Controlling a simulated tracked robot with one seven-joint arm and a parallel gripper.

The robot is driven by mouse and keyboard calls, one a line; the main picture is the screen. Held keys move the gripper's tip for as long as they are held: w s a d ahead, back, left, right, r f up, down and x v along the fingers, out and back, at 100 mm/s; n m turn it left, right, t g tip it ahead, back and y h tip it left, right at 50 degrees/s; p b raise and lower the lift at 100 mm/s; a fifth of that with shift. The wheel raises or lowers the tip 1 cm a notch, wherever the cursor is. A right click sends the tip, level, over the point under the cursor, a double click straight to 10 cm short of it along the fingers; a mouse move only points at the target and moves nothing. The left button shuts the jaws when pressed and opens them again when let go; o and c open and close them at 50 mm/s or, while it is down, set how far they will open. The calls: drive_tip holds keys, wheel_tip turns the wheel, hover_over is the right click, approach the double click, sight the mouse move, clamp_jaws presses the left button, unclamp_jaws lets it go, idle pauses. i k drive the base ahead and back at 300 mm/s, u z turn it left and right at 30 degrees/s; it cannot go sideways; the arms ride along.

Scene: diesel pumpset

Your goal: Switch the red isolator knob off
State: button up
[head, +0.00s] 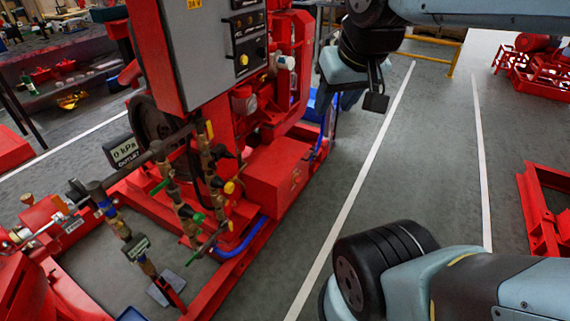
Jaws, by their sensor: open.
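The grey control cabinet (190,50) stands on the red pumpset at upper centre. Its narrow side panel carries a yellow knob (243,59) and a black knob (261,52). I cannot make out a red isolator knob; it may be hidden or out of frame. My gripper (350,98) hangs at the end of my arm, right of the cabinet and apart from it in the picture. It is open and seems empty. One dark finger pad shows; the other finger is hard to make out.
Brass valves and pipework (175,185) stand in front of the red engine frame (280,180). A yellow rail (432,56) stands behind my arm. Red frames (548,215) stand at the right. The grey floor (400,170) between is clear.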

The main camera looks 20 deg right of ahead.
sight(297, 179)
drive_tip(key=z, duration=0.25)
drive_tip(key=i, duration=0.85)
drive_tip(key=z, duration=0.55)
drive_tip(key=k, duration=0.85)
drive_tip(key=z, duration=0.2)
drive_tip(key=i, duration=0.85)
drive_tip(key=u, duration=0.1)
